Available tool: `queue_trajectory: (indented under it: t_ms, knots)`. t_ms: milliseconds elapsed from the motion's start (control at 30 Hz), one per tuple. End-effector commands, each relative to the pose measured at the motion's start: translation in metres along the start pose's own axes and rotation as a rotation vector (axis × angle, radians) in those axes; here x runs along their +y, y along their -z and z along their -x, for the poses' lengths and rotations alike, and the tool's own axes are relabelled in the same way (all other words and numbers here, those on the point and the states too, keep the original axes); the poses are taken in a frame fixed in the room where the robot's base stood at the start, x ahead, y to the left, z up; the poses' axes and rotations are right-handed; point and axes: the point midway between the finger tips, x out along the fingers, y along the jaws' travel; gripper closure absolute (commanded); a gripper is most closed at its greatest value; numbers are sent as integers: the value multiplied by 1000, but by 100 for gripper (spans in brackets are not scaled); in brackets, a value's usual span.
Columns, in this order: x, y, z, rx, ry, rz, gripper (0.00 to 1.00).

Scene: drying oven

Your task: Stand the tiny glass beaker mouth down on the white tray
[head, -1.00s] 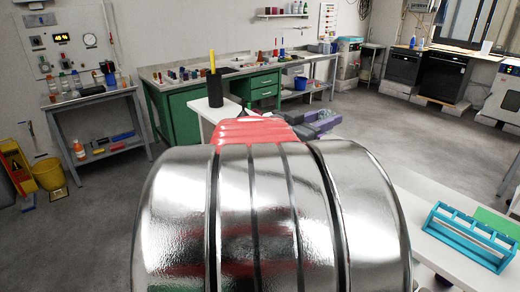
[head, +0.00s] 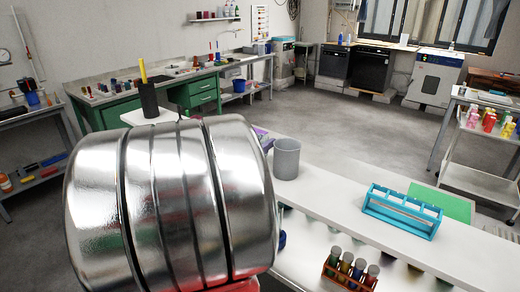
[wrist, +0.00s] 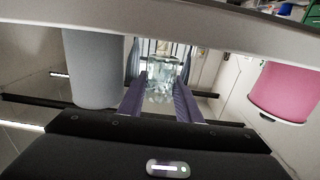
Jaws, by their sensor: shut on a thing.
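My gripper (wrist: 161,92) shows in the wrist view, its two fingers closed on either side of a small clear glass beaker (wrist: 163,73). The beaker's glass is hard to read there, and I cannot tell which way its mouth points. In the head view the gripper and beaker are hidden behind my large shiny arm. I cannot make out the white tray for sure in either view.
A grey cup (head: 286,159) stands on the white bench (head: 320,185); a grey cup (wrist: 94,68) and a pink cup (wrist: 284,92) flank the fingers. A blue rack (head: 402,211), green mat (head: 447,206) and rack of coloured vials (head: 350,270) lie right.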

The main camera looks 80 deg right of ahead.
Motion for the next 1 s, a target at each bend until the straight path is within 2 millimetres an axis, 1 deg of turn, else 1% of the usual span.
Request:
queue_trajectory:
  t_ms: [33, 100, 200, 567, 600, 867, 1000]
  knots:
    - [0, -8, 0, -2, 0, 4, 94]
    - [-1, -17, 0, -2, 1, 5, 94]
    - [0, -24, 0, 0, 1, 1, 94]
    - [0, -26, 0, 0, 1, 1, 94]
    - [0, -26, 0, 0, 1, 1, 68]
    - [-1, -26, 0, 0, 2, 0, 50]
    - [-1, -26, 0, 0, 2, 0, 50]
